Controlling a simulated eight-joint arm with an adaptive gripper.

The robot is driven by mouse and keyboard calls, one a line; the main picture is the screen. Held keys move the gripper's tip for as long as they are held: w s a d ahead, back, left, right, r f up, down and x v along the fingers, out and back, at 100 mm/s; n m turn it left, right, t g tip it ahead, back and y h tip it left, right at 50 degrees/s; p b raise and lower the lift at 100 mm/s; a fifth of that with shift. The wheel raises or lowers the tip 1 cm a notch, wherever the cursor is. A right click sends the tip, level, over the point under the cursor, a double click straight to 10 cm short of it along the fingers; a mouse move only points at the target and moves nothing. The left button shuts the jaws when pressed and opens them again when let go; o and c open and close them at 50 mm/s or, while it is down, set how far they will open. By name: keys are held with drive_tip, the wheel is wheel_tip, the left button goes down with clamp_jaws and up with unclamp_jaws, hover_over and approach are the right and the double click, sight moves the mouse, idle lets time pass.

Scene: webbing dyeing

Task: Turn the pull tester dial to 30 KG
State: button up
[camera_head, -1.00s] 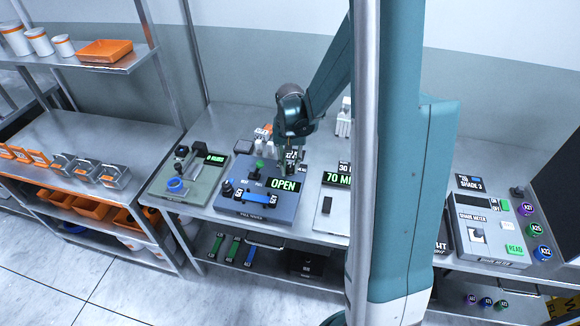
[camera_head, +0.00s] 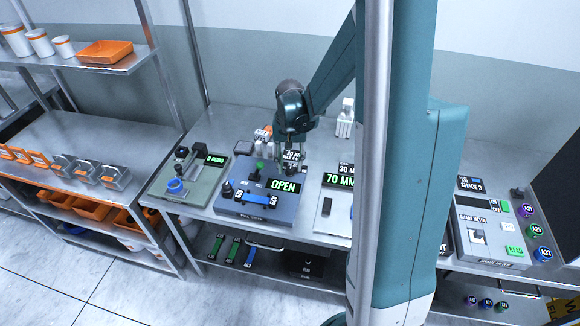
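The pull tester (camera_head: 228,207) is a dark blue box on the bench with a lit green "OPEN" display (camera_head: 285,186). A blue strap piece (camera_head: 257,199) lies across its front between two clamps, and a green knob (camera_head: 259,165) stands at its back. A black knob (camera_head: 227,188) is at its left side. My gripper (camera_head: 290,168) points down at the tester's back right, just behind the display. A small white label (camera_head: 292,155) beside it seems to read 30 KG. The dial there is hidden or too small to make out, and I cannot tell whether my fingers touch it.
A green-grey device (camera_head: 190,187) stands left of the tester, and a grey device with a "70 MM" display (camera_head: 338,181) stands close on its right. White bottles (camera_head: 345,120) stand behind. A shade meter (camera_head: 487,232) is further right.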

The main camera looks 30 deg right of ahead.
sight(289, 171)
wheel_tip(289, 171, up, 10)
drive_tip(key=shift+r, duration=0.15)
idle(0.5)
idle(0.3)
drive_tip(key=shift+a, duration=0.1)
drive_tip(key=s+a+r+n+t, duration=0.3)
drive_tip(key=s+a+r, duration=0.2)
drive_tip(key=s+a, duration=0.4)
drive_tip(key=s+a+r+n+t, duration=0.4)
drive_tip(key=s+a+r, duration=0.2)
drive_tip(key=s+a, duration=0.4)
drive_tip(key=shift+s+a, duration=0.25)
drive_tip(key=shift+s, duration=0.45)
